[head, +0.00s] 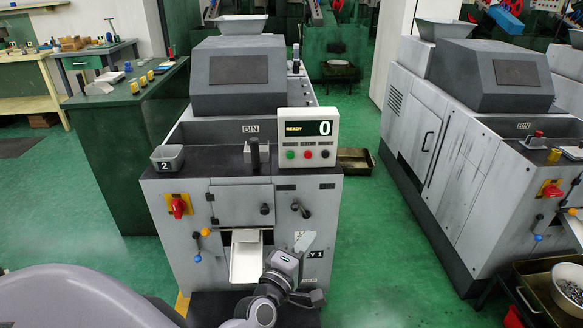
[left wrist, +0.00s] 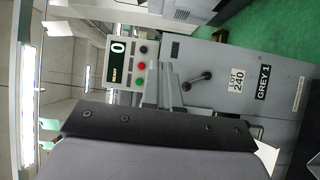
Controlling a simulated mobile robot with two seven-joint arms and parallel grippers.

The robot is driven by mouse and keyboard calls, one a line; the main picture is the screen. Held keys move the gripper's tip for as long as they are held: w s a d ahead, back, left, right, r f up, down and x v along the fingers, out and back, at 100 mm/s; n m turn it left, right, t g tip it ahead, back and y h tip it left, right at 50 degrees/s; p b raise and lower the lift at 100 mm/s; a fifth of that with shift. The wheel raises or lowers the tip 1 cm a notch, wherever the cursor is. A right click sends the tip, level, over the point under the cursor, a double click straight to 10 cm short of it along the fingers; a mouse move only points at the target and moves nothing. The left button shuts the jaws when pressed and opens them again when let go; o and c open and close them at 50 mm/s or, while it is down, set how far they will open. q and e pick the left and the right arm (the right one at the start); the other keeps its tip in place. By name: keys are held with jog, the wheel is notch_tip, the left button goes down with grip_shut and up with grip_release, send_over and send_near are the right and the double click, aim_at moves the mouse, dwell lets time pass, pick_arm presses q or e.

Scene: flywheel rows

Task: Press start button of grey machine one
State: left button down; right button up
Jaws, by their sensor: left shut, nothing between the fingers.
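The grey machine one (head: 160,205) stands in the middle of the head view; its "GREY 1" label (left wrist: 265,82) shows in the left wrist view. Its white control box (head: 308,118) has a display reading READY and 0. Below the display are a green button (head: 290,155), a red button (head: 308,154) and a dark button (head: 325,154). The left wrist view shows the green button (left wrist: 139,83) and red button (left wrist: 141,66) sideways. My left gripper (head: 306,240) is shut and empty, in front of the machine and below the control box. My right gripper is out of view.
A white chute (head: 246,262) sits in the machine's lower opening. A second grey machine (head: 440,150) stands right, across clear green floor.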

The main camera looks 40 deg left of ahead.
pick_arm(q)
jog(key=w+a+r+n+g+y+b, duration=0.1)
jog(key=w+a+r+n+y, duration=0.1)
jog(key=n, duration=1)
jog(key=w+a+r+n+g+y+b, duration=0.1)
jog(key=w+a+n+y, duration=0.4)
jog(key=n, duration=0.7)
jog(key=a+r+g+y, duration=0.1)
jog(key=a+y, duration=0.1)
jog(key=shift+w+a+n, duration=0.25)
jog(key=shift+a+n, duration=0.05)
jog(key=shift+a, duration=0.05)
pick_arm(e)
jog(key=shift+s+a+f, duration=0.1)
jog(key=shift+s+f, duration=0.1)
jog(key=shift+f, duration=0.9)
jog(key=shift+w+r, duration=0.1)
